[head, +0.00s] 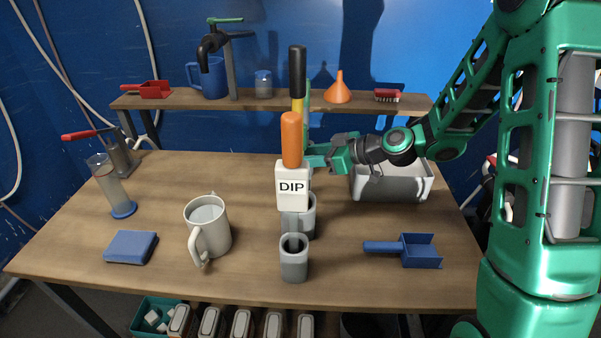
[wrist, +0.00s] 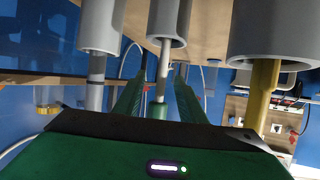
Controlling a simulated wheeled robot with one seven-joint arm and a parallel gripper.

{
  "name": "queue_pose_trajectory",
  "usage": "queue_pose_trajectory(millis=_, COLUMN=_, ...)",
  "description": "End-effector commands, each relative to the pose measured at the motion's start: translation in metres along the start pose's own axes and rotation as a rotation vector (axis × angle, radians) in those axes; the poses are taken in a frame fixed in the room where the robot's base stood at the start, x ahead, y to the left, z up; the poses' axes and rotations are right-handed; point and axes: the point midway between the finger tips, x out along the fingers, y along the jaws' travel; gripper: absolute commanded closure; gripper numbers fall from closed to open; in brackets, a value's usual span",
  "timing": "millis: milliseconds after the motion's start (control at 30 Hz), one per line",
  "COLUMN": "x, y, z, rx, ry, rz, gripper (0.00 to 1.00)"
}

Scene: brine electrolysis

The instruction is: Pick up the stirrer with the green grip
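The stirrer with the green grip (wrist: 158,110) stands in the middle grey cup (wrist: 167,22) in the wrist view, which appears upside down. Its pale shaft runs into the cup. My gripper (wrist: 158,75) is open, with one green finger on each side of the stirrer and gaps visible between. In the head view my gripper (head: 322,156) is behind an orange-handled tool with a white DIP label (head: 292,186), which hides much of the stirrer and fingertips.
Neighbouring cups hold a grey rod (wrist: 96,85) and a yellow rod (wrist: 262,90), close on either side. A front grey cup (head: 294,262), a mug (head: 208,230), a blue scoop (head: 420,252) and a grey bin (head: 395,185) share the table. A shelf (head: 180,102) runs behind.

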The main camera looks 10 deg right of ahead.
Motion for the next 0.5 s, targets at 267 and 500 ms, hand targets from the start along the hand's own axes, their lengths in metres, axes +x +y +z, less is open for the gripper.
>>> queue_pose_trajectory(millis=267, x=0.037, y=-0.001, z=0.001, rx=-0.002, ry=-0.001, rz=-0.001, gripper=0.63)
queue_pose_trajectory(millis=500, x=0.045, y=0.0, z=0.001, rx=0.0, ry=0.0, rz=0.001, gripper=0.63)
